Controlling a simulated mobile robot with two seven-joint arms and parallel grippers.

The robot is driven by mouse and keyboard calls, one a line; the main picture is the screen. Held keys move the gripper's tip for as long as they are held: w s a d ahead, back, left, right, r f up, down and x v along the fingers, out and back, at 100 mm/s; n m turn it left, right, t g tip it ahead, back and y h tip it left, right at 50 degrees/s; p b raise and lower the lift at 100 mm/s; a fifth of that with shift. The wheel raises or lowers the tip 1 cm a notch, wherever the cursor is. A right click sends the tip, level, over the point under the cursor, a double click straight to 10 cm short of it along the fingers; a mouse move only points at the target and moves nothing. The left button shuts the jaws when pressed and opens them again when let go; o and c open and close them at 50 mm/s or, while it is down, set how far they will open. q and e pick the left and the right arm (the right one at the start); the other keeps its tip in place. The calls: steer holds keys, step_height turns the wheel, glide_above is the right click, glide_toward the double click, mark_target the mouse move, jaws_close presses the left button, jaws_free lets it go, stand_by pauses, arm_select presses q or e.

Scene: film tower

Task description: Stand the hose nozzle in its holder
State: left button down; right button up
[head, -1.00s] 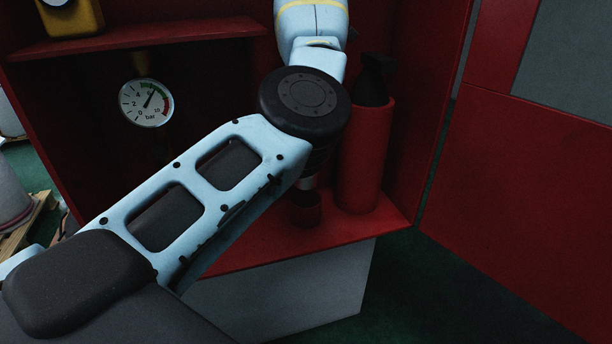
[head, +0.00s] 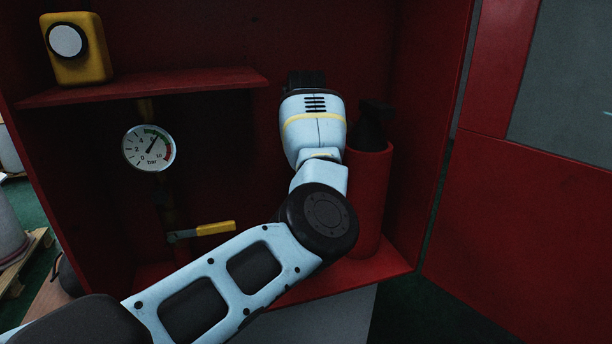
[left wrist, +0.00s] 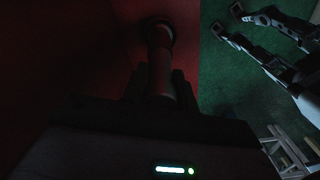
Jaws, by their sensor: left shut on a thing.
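My left arm reaches into the red cabinet in the head view. My left gripper (head: 307,78) is seen from behind there, pointing at the back wall, and its fingertips are hidden. In the dark left wrist view, my left gripper (left wrist: 158,85) is shut on the hose nozzle (left wrist: 160,55), a greyish tube with a wider dark end, which sticks out beyond the fingers. The head view does not show the nozzle. I cannot make out the holder now. My right gripper (left wrist: 228,20) appears in the left wrist view, with its fingers apart over the green floor.
A red cylinder with a black top (head: 368,195) stands close right of my left wrist. A pressure gauge (head: 149,148) and yellow-handled valve (head: 202,231) are left of it. A shelf (head: 150,87) carries a yellow box (head: 77,50). The cabinet door (head: 530,220) stands open.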

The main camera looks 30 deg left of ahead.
arm_select(q)
steer(key=shift+r, duration=0.1)
steer(key=shift+f, duration=0.6)
steer(key=c, duration=1.1)
jaws_free()
step_height(320, 180, up, 13)
steer(key=shift+r, duration=0.1)
